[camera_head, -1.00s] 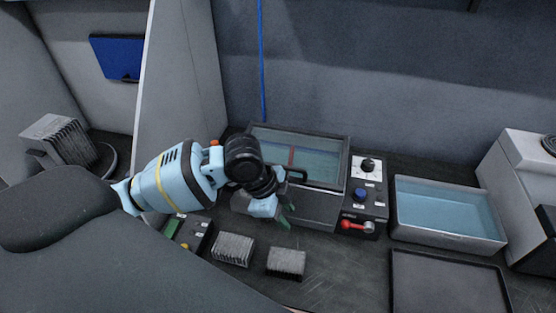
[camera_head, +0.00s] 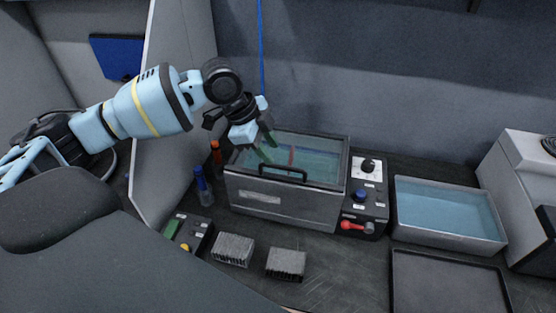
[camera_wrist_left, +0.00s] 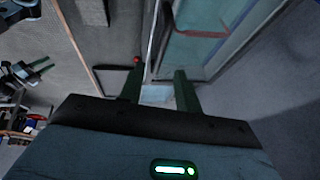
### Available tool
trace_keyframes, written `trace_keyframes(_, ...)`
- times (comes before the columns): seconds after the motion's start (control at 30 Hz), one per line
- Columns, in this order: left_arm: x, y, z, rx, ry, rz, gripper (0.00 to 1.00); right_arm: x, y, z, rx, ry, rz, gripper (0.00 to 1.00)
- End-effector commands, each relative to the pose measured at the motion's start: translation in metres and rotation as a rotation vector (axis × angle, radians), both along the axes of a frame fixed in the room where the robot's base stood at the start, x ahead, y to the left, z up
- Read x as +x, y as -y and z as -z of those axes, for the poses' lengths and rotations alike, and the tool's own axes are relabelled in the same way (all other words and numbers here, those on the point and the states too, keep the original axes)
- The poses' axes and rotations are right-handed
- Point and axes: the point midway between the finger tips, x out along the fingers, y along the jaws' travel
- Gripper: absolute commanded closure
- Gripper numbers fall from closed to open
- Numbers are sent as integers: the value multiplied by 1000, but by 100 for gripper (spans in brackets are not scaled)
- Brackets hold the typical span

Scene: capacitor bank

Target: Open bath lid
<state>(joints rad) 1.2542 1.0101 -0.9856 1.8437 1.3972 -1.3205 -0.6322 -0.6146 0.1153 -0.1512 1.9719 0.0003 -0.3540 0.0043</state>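The bath (camera_head: 310,209) is a grey metal tank against the back wall. Its lid (camera_head: 342,165) has a dark frame and a clear pane, with bluish liquid showing through. The lid lies flat on the tank and looks shut. A black bar handle (camera_head: 284,171) runs along the lid's front edge. My left gripper (camera_head: 266,150) is open and empty, above the left part of the lid, behind and left of the handle. In the left wrist view its two green fingers (camera_wrist_left: 157,86) stand apart, with the lid (camera_wrist_left: 205,38) beyond at upper right. My right gripper cannot be made out clearly.
A control box (camera_head: 363,196) with a red lever stands right of the bath, then an open water tray (camera_head: 447,238). Two finned blocks (camera_head: 233,249) lie in front. Red and blue bottles (camera_head: 203,188) stand at the left, near a partition. A dark tray (camera_head: 447,255) lies at front right.

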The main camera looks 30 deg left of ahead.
Motion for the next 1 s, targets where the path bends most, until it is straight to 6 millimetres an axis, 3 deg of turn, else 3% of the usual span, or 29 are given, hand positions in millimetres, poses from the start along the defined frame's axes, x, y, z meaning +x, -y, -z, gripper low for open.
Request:
trace_keyframes(0.3,12,15,41,-1,-2,0,67,-3,0,3,0,-8,0,64)
trace_keyframes(0.73,15,18,50,0,1,-1,67,-2,1,3,-1,-7,-3,64)
trace_keyframes(1.0,15,18,50,0,1,-1,100,-2,1,3,-3,-6,-5,64)
